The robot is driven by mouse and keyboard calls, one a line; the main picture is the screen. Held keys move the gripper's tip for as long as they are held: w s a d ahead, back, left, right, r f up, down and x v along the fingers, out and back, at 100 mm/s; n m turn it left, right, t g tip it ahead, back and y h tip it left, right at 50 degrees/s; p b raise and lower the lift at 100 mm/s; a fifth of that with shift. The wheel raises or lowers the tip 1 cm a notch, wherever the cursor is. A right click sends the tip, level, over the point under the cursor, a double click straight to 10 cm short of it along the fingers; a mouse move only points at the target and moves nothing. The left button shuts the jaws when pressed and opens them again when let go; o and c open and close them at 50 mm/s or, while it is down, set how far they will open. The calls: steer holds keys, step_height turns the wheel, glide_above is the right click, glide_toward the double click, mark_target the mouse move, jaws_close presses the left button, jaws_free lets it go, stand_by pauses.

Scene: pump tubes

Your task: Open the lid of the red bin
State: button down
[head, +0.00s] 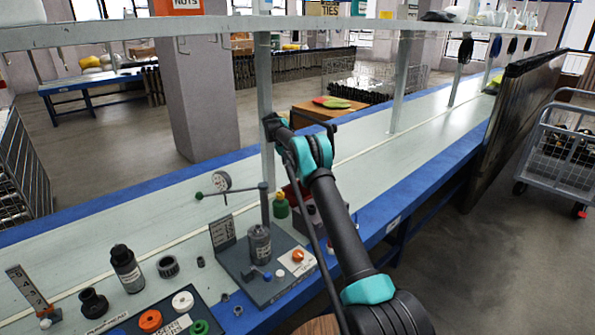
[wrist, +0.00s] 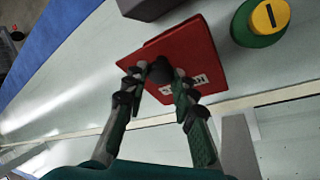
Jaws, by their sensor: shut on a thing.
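The red bin (head: 292,193) stands on the bench in the head view, mostly hidden behind my arm. In the wrist view its red lid (wrist: 197,45) fills the upper middle, with a black knob (wrist: 160,70) and a white label on it. My gripper (wrist: 158,77) has one finger on each side of the knob and is shut on it. Two offset red edges show in the wrist view, but I cannot tell how far the lid is from the bin. The fingers are not clear in the head view.
A green bottle with a yellow cap (head: 280,205) stands close beside the bin; its top also shows in the wrist view (wrist: 262,20). A grey pump stand (head: 260,245) is at front left. A shelf post (head: 265,100) rises behind. The bench is clear to the right.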

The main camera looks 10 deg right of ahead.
steer(key=c, duration=1.2)
jaws_free()
step_height(320, 180, up, 10)
